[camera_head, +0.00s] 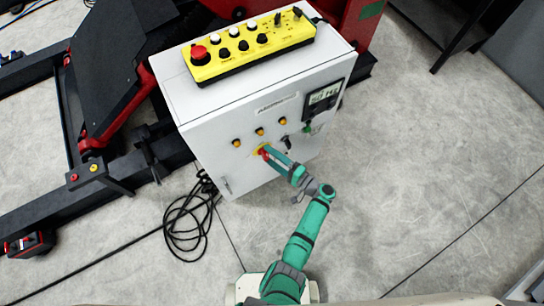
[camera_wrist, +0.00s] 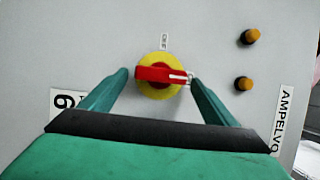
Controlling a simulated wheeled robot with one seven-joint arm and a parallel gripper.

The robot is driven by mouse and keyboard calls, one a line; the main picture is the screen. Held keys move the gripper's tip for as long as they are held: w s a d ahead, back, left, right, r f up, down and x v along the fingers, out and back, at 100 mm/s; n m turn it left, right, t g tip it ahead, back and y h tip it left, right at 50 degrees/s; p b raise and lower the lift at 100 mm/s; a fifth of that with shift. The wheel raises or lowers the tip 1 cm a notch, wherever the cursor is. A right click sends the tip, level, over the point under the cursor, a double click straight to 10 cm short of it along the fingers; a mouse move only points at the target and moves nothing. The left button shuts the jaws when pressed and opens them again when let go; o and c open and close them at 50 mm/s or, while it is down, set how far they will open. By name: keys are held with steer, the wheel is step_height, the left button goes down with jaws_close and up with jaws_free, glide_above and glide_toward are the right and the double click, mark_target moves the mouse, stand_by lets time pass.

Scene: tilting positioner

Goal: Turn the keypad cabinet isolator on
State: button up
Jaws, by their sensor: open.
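The keypad cabinet (camera_head: 245,125) is a white box with a yellow keypad on top. Its isolator is a red handle on a round yellow plate, seen in the wrist view (camera_wrist: 160,75); in the head view the isolator (camera_head: 262,150) is partly hidden by my gripper. In the wrist view the handle lies crosswise, its white-marked end to the right. My gripper (camera_wrist: 160,76) is open, with one green finger on each side of the handle; the right finger is close to the marked end. I cannot tell whether the fingers touch it. My gripper (camera_head: 266,153) also shows at the cabinet front.
The yellow keypad (camera_head: 250,45) has a red mushroom button. Orange buttons (camera_wrist: 247,60) and a display (camera_head: 323,95) are on the cabinet front. A black cable coil (camera_head: 187,222) lies on the floor to the left. The floor to the right is clear.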

steer(key=v, duration=1.1)
steer(key=shift+a, duration=0.1)
